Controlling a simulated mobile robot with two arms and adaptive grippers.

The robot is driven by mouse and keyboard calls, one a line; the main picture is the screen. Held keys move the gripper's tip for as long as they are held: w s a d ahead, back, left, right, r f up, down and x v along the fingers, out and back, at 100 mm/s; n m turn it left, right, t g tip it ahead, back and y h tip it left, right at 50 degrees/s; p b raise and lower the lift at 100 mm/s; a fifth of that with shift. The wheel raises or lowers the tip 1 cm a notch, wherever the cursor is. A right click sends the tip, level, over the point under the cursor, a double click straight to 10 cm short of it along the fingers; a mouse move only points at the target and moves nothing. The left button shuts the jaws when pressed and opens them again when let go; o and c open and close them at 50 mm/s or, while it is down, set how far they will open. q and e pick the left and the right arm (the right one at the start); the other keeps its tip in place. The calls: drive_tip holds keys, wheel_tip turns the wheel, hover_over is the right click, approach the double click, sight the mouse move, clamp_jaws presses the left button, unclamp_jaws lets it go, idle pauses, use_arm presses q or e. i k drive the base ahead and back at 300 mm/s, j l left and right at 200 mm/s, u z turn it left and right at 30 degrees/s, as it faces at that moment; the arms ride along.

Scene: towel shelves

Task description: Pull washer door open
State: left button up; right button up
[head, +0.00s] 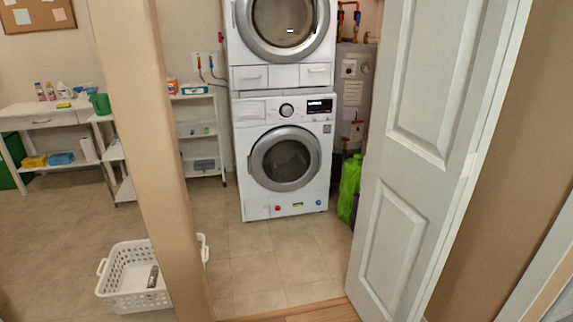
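The washer (285,110) is the lower white front-loading machine in a stack, straight ahead beyond a doorway in the head view. Its round grey-rimmed door (285,159) looks closed, with dark glass in the middle. A dial and a dark display are on the panel above the door. The upper machine (282,76) stands on top of it, with its own round door (283,28) partly cut off by the top edge. Neither of my grippers is in view.
A white panelled door (420,150) stands open at the right of the doorway. A tan wall post (150,120) is at the left. A white laundry basket (130,278) sits on the floor beside the post. The tiled floor (270,255) before the washer is clear.

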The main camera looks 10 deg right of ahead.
sight(256, 167)
drive_tip(key=i+l, duration=0.1)
drive_tip(key=i, duration=0.4)
drive_tip(key=i+l, duration=0.15)
drive_tip(key=i, duration=0.4)
